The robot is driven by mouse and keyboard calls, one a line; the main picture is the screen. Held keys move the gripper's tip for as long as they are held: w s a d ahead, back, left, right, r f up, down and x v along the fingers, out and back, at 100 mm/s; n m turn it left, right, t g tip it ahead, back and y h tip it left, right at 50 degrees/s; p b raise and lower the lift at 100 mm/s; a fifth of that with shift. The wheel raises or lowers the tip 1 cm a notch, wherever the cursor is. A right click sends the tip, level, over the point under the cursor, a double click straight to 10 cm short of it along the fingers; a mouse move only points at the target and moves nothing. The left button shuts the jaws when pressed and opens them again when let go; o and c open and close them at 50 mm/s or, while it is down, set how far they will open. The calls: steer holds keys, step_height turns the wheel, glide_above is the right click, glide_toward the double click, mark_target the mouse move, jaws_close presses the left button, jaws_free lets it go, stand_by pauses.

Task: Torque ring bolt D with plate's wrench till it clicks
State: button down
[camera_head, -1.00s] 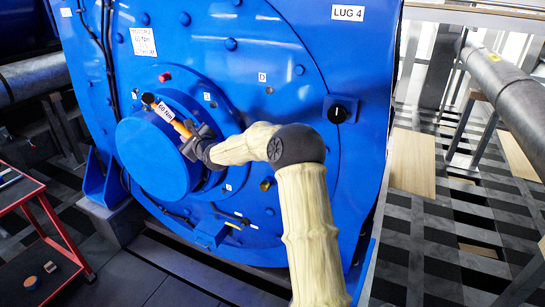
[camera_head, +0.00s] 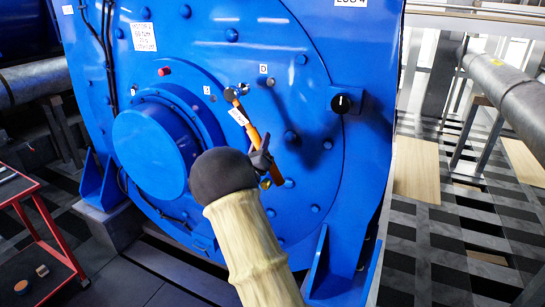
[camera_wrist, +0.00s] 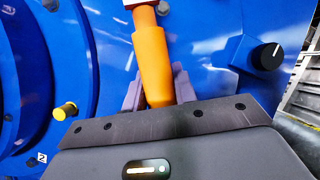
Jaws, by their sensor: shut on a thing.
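My gripper (camera_head: 262,158) is shut on the orange handle of the torque wrench (camera_head: 250,133). The wrench slants up-left in front of the blue motor face, its dark head at the upper end and a white label below it. A shiny metal piece shows beside the head. Label D (camera_head: 263,69) is up-right of the head, with a small bolt (camera_head: 270,82) just below it. The head appears apart from that bolt. In the wrist view the handle (camera_wrist: 152,62) stands between the fingers; the wrench head is out of frame. The plate (camera_head: 143,37) is at upper left, its text blurred.
A black knob (camera_head: 341,103) on a blue box sticks out to the right. The round blue hub (camera_head: 152,150) bulges at left. A yellow-capped peg (camera_wrist: 65,111) shows in the wrist view. A red cart (camera_head: 40,225) stands at lower left.

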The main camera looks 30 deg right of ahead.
steer(key=s+d+h, duration=0.1)
steer(key=s, duration=0.1)
steer(key=s+d+m+g+h, duration=0.1)
steer(key=s, duration=0.1)
steer(key=shift+d+r, duration=0.1)
steer(key=shift+d, duration=0.1)
steer(key=shift+s+a+f+t+b, duration=0.2)
steer(key=shift+f+t+b, duration=0.1)
steer(key=shift+b, duration=1.5)
steer(key=w+d+b, duration=0.3)
steer(key=w+d, duration=0.1)
steer(key=d, duration=0.2)
steer(key=shift+w+r+b, duration=0.25)
steer(key=shift+w+b, duration=0.05)
steer(key=shift+w, duration=0.1)
steer(key=shift+b, duration=1.65)
steer(key=shift+w+d, duration=0.6)
steer(key=shift+d, duration=0.3)
steer(key=shift+w+a+f+m+g+h+b, duration=0.4)
steer(key=shift+m+b, duration=0.25)
steer(key=shift+b, duration=0.45)
steer(key=shift+w+a+f+m+g+h+b, duration=0.15)
steer(key=shift+w+a+m+g+h+b, duration=0.3)
steer(key=shift+b, duration=0.6)
